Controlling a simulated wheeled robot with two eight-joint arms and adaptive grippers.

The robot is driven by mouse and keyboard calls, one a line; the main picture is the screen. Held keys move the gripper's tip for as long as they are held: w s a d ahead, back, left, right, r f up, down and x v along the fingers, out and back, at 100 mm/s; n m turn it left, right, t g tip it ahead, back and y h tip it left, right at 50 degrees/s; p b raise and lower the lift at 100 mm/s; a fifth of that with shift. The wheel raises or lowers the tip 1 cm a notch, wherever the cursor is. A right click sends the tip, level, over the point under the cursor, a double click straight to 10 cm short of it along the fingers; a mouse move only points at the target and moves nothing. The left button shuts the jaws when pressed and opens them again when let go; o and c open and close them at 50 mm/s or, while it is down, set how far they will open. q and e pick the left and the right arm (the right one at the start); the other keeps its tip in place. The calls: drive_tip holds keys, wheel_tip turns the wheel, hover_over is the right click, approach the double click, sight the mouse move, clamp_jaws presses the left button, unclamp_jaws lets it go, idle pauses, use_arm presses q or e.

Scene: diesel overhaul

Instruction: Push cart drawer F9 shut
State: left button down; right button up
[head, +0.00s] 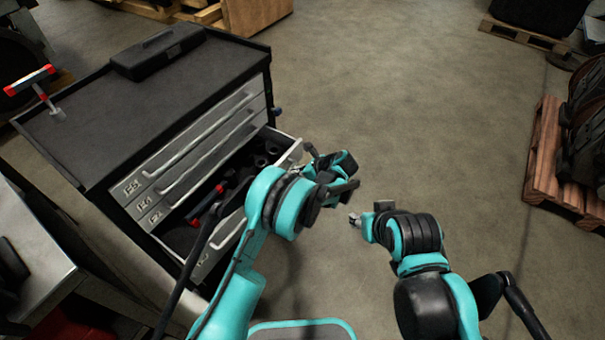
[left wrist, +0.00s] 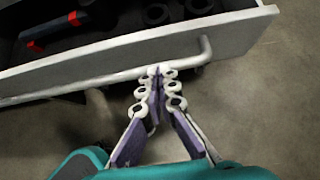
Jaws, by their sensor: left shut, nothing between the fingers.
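The grey tool cart (head: 150,110) stands at the left in the head view. One lower drawer (head: 232,228) is pulled out, its label too obscured to read; the drawers above it look shut. In the left wrist view the open drawer's front (left wrist: 120,62) crosses the top, with its bar handle (left wrist: 95,84) below. My left gripper (left wrist: 157,76) is shut and empty, its fingertips at the handle near the handle's right end; I cannot tell if they touch. My right gripper (head: 355,219) is in free air to the right of the cart; its fingers are too small to read.
The open drawer holds a red-and-black tool (left wrist: 58,32) and several dark rings (left wrist: 157,14). A black case (head: 158,50) and a red-handled tool (head: 32,82) are on the cart top. A wooden pallet (head: 545,160) stands at the right. The floor between is clear.

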use_arm(q)
drive_tip(key=w+a, duration=0.2)
drive_tip(key=shift+a, duration=0.35)
drive_tip(key=shift+w+a, duration=0.2)
hover_over(257, 162)
drive_tip(key=shift+w, duration=0.15)
drive_tip(key=shift+d, duration=0.1)
